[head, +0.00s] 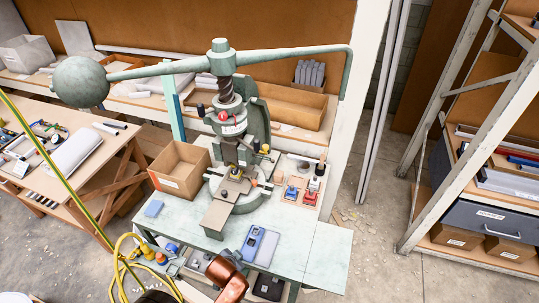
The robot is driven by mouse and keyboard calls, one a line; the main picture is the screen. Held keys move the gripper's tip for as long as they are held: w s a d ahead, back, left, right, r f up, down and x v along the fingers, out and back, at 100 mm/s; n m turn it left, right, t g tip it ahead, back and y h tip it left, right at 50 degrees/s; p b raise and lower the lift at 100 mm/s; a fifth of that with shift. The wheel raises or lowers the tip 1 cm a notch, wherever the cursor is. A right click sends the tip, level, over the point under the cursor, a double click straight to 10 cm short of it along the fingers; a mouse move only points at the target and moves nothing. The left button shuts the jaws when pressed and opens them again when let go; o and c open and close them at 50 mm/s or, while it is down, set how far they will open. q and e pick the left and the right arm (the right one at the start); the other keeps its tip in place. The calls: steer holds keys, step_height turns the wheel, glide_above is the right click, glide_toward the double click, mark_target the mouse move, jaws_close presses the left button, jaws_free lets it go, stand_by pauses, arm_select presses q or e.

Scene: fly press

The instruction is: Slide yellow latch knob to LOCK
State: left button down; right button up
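A green fly press (232,128) stands on a pale green bench, with a long weighted arm across its top. A small yellow knob (265,148) sits on the right side of the press body. It looks like the latch knob, but its slot and any LOCK marking are too small to read. Nothing of mine touches the knob. Neither gripper can be made out; only copper-coloured and dark parts, probably of my arms, show at the bottom edge.
An open cardboard box (181,168) stands left of the press. A blue-grey tray (259,245) lies on the bench (326,250) in front. Red and blue small items (300,190) stand right of the press. The bench's right end is clear.

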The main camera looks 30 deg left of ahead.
arm_select(q)
steer(key=w+a+r+m+t+y, duration=0.25)
steer(key=w+r+m+t, duration=0.2)
steer(key=w+r, duration=0.75)
steer(key=w+d+r+m+t, duration=0.2)
steer(key=w+r+m+t, duration=0.1)
steer(key=w+r, duration=0.3)
steer(key=w+d+r+m+t+p, duration=0.1)
steer(key=w+r+m+t, duration=0.2)
steer(key=w+r, duration=0.3)
step_height(320, 180, up, 4)
steer(key=shift+w+d+r+m+y, duration=0.1)
steer(key=shift+w+d+m+y, duration=0.1)
steer(key=shift+d+m+y, duration=0.25)
steer(key=shift+w+a, duration=0.15)
steer(key=w+a+p, duration=0.2)
steer(key=w+a, duration=0.5)
steer(key=w, duration=0.2)
steer(key=shift+f, duration=0.25)
steer(key=shift+s+t, duration=0.1)
steer(key=shift+t, duration=0.15)
